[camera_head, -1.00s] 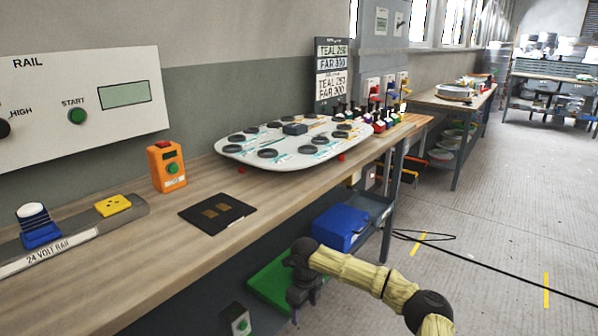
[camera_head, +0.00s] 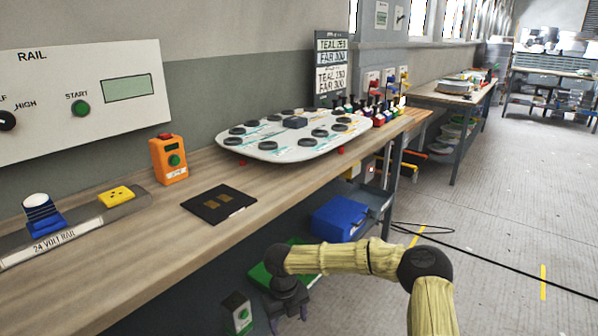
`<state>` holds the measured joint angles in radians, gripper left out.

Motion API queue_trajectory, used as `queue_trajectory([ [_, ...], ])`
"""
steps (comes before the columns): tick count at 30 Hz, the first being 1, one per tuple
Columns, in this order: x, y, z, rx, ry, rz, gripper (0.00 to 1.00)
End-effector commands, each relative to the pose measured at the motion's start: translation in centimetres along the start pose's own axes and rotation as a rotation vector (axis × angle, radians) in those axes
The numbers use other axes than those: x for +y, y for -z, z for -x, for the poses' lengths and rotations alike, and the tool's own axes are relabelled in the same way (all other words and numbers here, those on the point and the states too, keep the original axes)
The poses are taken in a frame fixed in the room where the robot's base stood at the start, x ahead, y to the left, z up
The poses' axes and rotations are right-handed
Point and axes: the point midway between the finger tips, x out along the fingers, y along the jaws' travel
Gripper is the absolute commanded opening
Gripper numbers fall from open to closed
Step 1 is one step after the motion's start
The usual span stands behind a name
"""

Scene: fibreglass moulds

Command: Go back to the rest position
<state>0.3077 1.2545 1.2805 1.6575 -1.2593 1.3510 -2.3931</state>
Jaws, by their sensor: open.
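My gripper (camera_head: 288,318) is at the lower middle of the head view, at the end of my pale, ribbed arm. It hangs downward in front of the workbench (camera_head: 150,262), beyond its front edge and below the level of its top. Its fingers are apart, and I see nothing between them. A green surface (camera_head: 260,274) lies behind it, under the bench, and is partly hidden by the arm.
On the bench stand a white oval board (camera_head: 290,150) with black discs, a black pad (camera_head: 219,203), an orange button box (camera_head: 168,160) and a 24 volt rail (camera_head: 70,238). A blue bin (camera_head: 338,218) sits below. Open floor (camera_head: 500,225) lies right, crossed by a black cable.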

Motion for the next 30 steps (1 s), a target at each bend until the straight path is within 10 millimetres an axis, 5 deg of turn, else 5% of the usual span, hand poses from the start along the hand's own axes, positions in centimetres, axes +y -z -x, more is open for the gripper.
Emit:
queue_trajectory([
  [5,1.2,4.2,0.4,0.059,0.047,-0.303,0.69],
  [14,0.2,11.5,1.3,0.113,0.127,-0.996,0.69],
  [30,-4.2,22.2,6.7,-0.015,0.003,-2.622,0.69],
])
